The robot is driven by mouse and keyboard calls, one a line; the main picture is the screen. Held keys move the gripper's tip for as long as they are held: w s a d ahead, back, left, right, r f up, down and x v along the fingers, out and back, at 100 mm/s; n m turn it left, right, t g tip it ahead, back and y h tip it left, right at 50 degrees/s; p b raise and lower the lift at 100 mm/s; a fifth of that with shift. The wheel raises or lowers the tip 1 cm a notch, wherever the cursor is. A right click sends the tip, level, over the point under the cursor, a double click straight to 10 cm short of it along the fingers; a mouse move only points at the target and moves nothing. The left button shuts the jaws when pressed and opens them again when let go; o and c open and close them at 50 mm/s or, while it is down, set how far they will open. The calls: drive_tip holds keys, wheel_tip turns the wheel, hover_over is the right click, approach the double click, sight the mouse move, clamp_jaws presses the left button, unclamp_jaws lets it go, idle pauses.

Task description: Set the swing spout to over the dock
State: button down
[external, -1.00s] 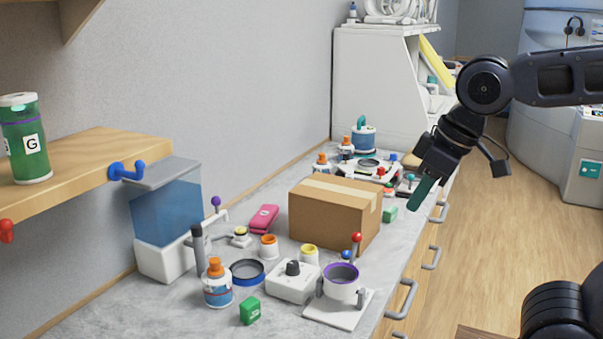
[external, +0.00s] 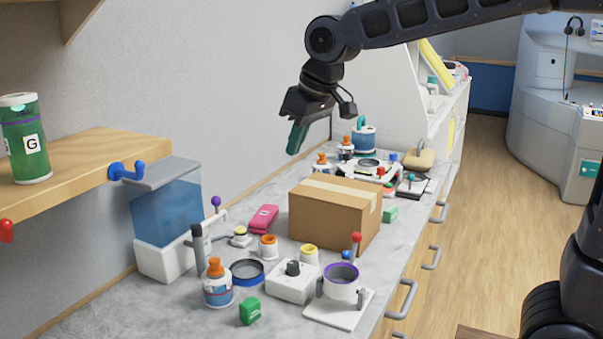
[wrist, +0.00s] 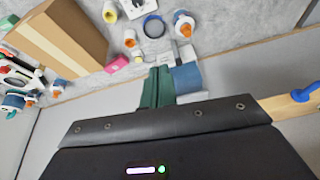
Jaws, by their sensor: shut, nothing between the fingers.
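A tank with blue sides (external: 165,215) and a grey lid stands on a white base against the wall, under the shelf; its side also shows in the wrist view (wrist: 186,78). A purple ball (external: 215,202) on a stem and a dark grey upright cylinder (external: 198,242) are at its right side. I cannot tell for certain which part is the swing spout, or which is the dock. My gripper (external: 294,150) is shut and empty, with green fingers, in the air above and behind the cardboard box. Its fingers (wrist: 158,74) show together in the wrist view, beside the tank's image.
The cardboard box (external: 325,220) stands mid-counter. A pink object (external: 263,218), orange-topped bottle (external: 217,285), dark ring (external: 247,272), white knob box (external: 293,283) and purple-rimmed cup (external: 341,284) crowd the front. A wooden shelf (external: 100,160) with a blue hook overhangs the left.

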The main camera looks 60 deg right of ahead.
drive_tip(key=w+d+f, duration=0.2)
drive_tip(key=w+f, duration=0.1)
drive_tip(key=w, duration=0.5)
drive_tip(key=w+d+f, duration=0.2)
drive_tip(key=w+f, duration=0.1)
drive_tip(key=w, duration=0.5)
drive_tip(key=w+d+f, duration=0.1)
drive_tip(key=w+f, duration=0.2)
drive_tip(key=w, duration=0.5)
drive_tip(key=shift+w+d+m+h, duration=0.25)
drive_tip(key=shift+d+m+h, duration=0.05)
drive_tip(key=shift+d+m, duration=0.1)
drive_tip(key=x, duration=1)
